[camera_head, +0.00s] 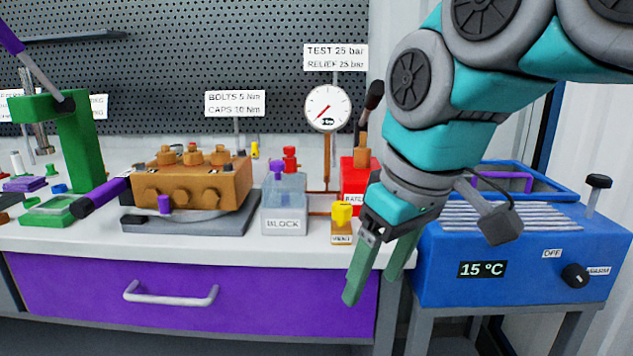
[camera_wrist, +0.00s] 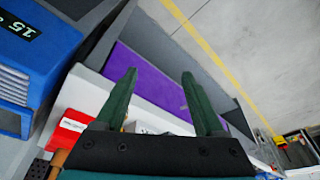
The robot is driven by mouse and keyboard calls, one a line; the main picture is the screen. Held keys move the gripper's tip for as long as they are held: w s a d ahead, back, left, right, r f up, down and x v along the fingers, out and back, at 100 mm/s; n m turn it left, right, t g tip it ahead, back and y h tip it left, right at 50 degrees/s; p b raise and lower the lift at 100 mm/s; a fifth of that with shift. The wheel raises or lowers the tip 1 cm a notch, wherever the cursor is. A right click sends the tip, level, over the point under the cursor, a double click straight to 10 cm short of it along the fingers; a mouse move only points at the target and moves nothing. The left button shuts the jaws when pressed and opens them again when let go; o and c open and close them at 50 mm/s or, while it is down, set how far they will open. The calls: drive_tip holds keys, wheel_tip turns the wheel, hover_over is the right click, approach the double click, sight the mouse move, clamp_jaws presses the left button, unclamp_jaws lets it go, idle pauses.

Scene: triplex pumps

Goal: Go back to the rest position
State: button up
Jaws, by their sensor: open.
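My gripper (camera_head: 376,274) hangs from the teal and grey arm in the head view, fingers pointing down. Its two green fingers are apart with nothing between them. It is in front of the bench's right end, beside the purple drawer and left of the blue bath. In the wrist view my gripper (camera_wrist: 158,82) also shows open and empty, with the purple drawer front and the floor beyond the fingers.
The white bench (camera_head: 160,246) holds a brass pump block (camera_head: 192,187), a grey block stand (camera_head: 284,208), a yellow valve (camera_head: 342,214) and a gauge (camera_head: 327,108). The blue bath (camera_head: 440,262), reading 15 °C, stands close right of my gripper.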

drive_tip(key=s+d+f+m+g, duration=0.1)
drive_tip(key=s+f, duration=0.3)
drive_tip(key=f, duration=0.5)
drive_tip(key=s+d+f+m+g+h, duration=0.1)
drive_tip(key=s+d+f+m, duration=0.3)
drive_tip(key=f, duration=0.5)
drive_tip(key=s+d+f+m+g+h, duration=0.1)
drive_tip(key=s+f, duration=0.4)
drive_tip(key=f, duration=0.5)
drive_tip(key=shift+s+d+m+g, duration=0.3)
drive_tip(key=shift+d+m+g, duration=0.4)
drive_tip(key=shift+d, duration=0.4)
